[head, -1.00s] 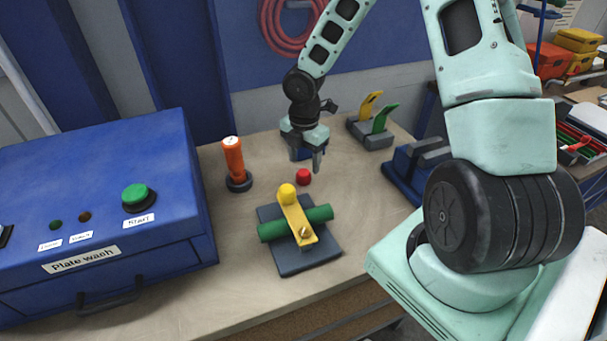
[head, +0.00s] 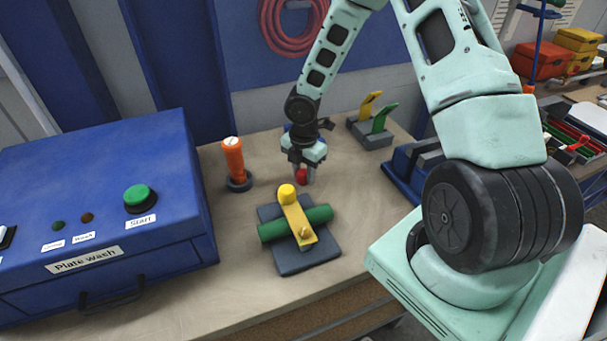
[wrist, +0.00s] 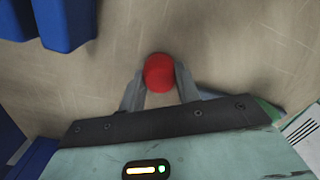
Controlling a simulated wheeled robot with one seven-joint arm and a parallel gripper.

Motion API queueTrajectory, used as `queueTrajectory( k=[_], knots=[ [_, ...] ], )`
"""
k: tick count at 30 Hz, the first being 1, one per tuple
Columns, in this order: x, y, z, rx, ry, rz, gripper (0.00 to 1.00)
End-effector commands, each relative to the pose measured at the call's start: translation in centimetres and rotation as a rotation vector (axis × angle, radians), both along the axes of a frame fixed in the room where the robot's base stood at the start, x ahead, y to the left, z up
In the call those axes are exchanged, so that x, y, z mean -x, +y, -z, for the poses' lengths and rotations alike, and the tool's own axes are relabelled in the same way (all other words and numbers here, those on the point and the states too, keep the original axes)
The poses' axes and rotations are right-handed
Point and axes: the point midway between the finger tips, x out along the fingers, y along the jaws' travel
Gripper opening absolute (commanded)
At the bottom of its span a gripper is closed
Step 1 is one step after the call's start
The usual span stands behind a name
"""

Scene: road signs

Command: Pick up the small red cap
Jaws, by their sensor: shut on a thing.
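The small red cap (head: 301,175) is at the tabletop in the middle of the bench, behind the yellow and green clamp block. It also shows in the wrist view (wrist: 159,72), between the fingertips. My gripper (head: 303,177) points down over the table and is shut on the cap, with one finger on each side of it. In the wrist view my gripper (wrist: 159,84) has both grey fingers against the cap. I cannot tell whether the cap touches the table.
A grey block with a green bar and yellow lever (head: 297,228) stands just in front. An orange-handled tool (head: 234,160) stands at left, beside the blue plate wash box (head: 100,200). A grey holder with yellow and green levers (head: 372,130) is behind right; a blue-based fixture (head: 408,172) is at right.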

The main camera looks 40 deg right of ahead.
Motion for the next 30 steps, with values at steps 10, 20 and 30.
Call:
queueTrajectory(
  k=[10, 20, 30],
  knots=[
    [0.0, 0.0, -0.1, 0.0, -0.001, 0.0, 0.11],
    [-0.1, -0.1, -5.2, 0.002, -0.005, 0.002, 0.11],
    [-0.1, -0.1, -9.8, 0.001, -0.001, 0.002, 0.11]
  ],
)
